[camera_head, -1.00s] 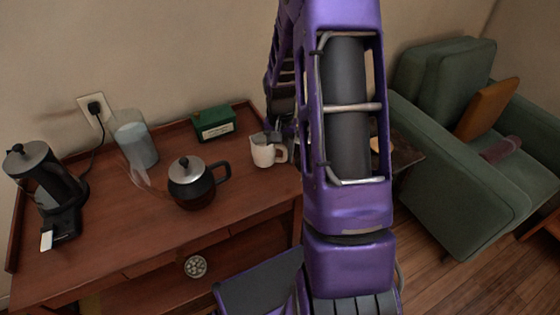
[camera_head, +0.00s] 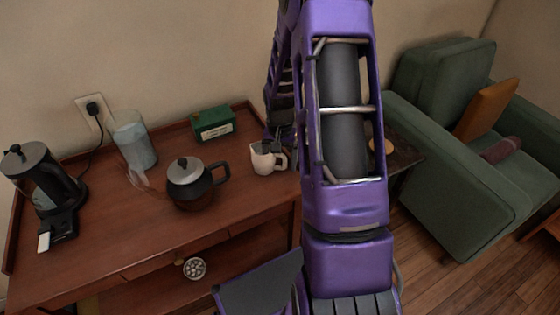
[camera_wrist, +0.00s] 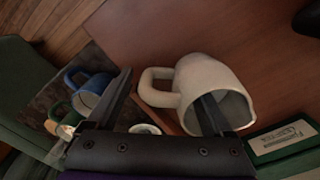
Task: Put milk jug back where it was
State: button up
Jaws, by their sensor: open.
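The white milk jug (camera_head: 262,161) is at the right end of the wooden desk (camera_head: 130,240), apparently upright on its top. In the wrist view the jug (camera_wrist: 215,75) shows its open mouth and its handle. My gripper (camera_wrist: 166,84) is open around part of the jug. One finger reaches in at the jug's mouth and the other is outside, beyond the handle. In the head view my gripper (camera_head: 279,138) is just above and behind the jug, partly hidden by my arm.
A glass coffee pot (camera_head: 188,172), a clear pitcher (camera_head: 133,140), a black coffee maker (camera_head: 48,185) and a green box (camera_head: 213,123) stand on the desk. A blue mug (camera_wrist: 92,88) and a green mug are on a dark side table by the green armchair (camera_head: 450,170). The desk front is clear.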

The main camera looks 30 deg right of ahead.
notch_tip(320, 180, up, 12)
jog(key=shift+r+p, duration=0.2)
jog(key=shift+p, duration=0.8)
jog(key=shift+w, duration=0.1)
